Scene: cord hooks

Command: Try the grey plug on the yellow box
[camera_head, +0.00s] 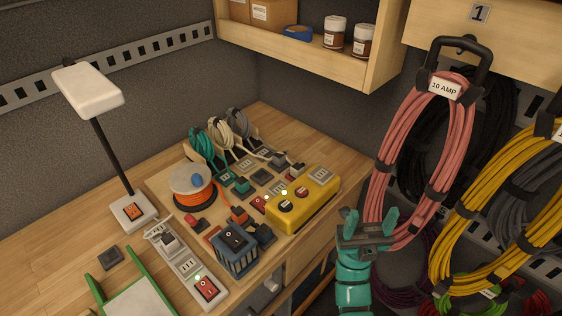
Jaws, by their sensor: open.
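The yellow box (318,205) sits at the right front edge of the wooden bench, with round dark sockets, a grey socket and small lit lamps on its top. A grey cord coil (238,121) stands at the back of the bench. Its cord appears to run to a small grey plug (296,169) just behind the yellow box; the plugs there are small and crowded. My gripper (368,220) has teal fingers spread apart with nothing visible between them. It is right of the yellow box, off the bench, in front of the lower part of a hanging pink cord coil.
Teal (201,148) and cream (220,132) coils stand beside the grey one. An orange cord spool (192,186), a blue box (236,250), a power strip (187,268) and a lamp (88,88) crowd the bench. Pink (377,182) and yellow (447,222) coils hang at right.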

